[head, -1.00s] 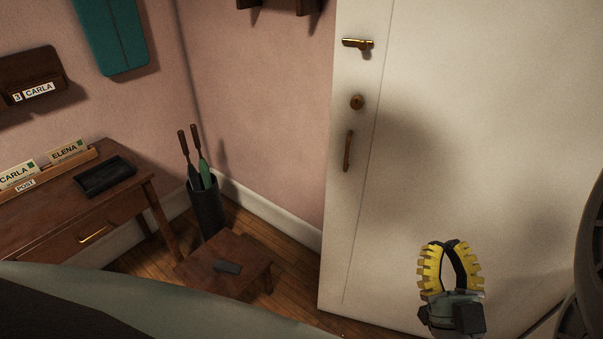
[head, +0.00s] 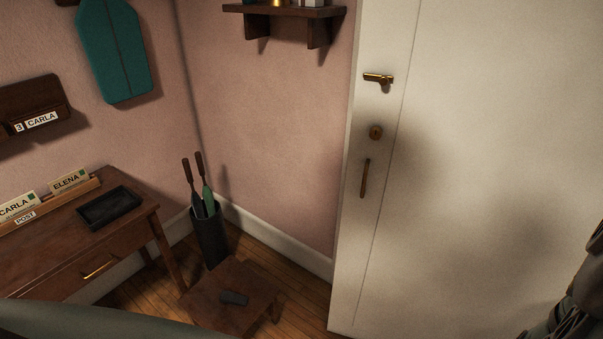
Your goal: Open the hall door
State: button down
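The white door (head: 480,150) fills the right side of the head view. A brass lever handle (head: 378,78) sits high near its left edge and lies roughly level. Below it are a round brass lock fitting (head: 376,132) and an upright brass pull (head: 365,178). A thin line runs down the door just right of these fittings. I cannot tell whether the door is fully closed. My gripper is out of view; only a dark part of my arm shows at the lower right, away from the handle.
A desk (head: 130,226) with a black tray (head: 109,208) is at left. A wall shelf (head: 285,11) hangs above.

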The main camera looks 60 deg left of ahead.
aim_at(476, 207)
jog(key=k+j, duration=0.1)
jog(key=j, duration=1.5)
jog(key=k+j, duration=0.15)
jog(key=j, duration=0.65)
jog(key=i+j, duration=0.1)
jog(key=j, duration=0.75)
jog(key=i+j+z, duration=0.1)
jog(key=j, duration=0.8)
